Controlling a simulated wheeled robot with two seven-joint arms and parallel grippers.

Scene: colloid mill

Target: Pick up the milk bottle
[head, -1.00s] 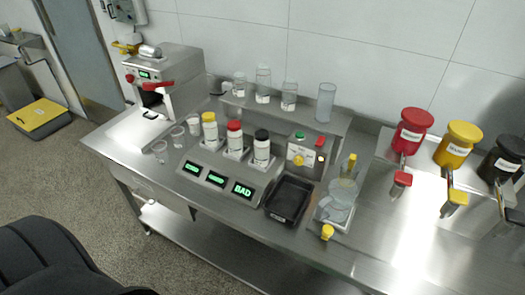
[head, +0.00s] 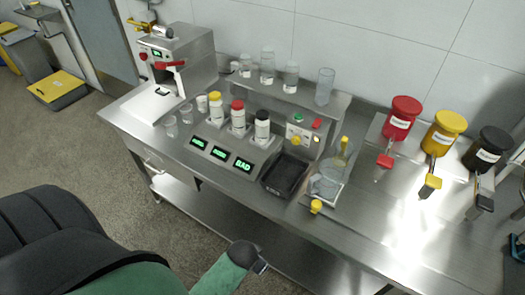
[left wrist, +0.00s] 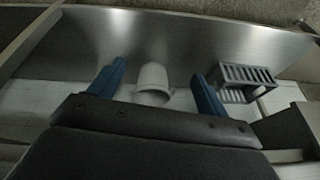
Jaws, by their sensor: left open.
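Three white labelled bottles stand on the sloped display unit: one with a yellow cap (head: 216,107), one with a red cap (head: 238,118), one with a black cap (head: 262,128). Their labels are too small to read, so I cannot tell which is the milk bottle. My left arm, in a green sleeve, comes in at the bottom of the head view, its hand in front of the table and well away from the bottles. In the left wrist view my left gripper (left wrist: 159,73) is open, with blue fingers apart. A white cup-like thing (left wrist: 153,82) shows beyond the fingers, not held.
The display unit (head: 219,152) shows green readouts, one reading BAD. A black tray (head: 286,175) and a clear jug (head: 326,181) stand to its right. Beakers (head: 267,66) line the shelf behind. Red (head: 401,116), yellow (head: 442,132) and black (head: 488,148) canisters stand at right.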

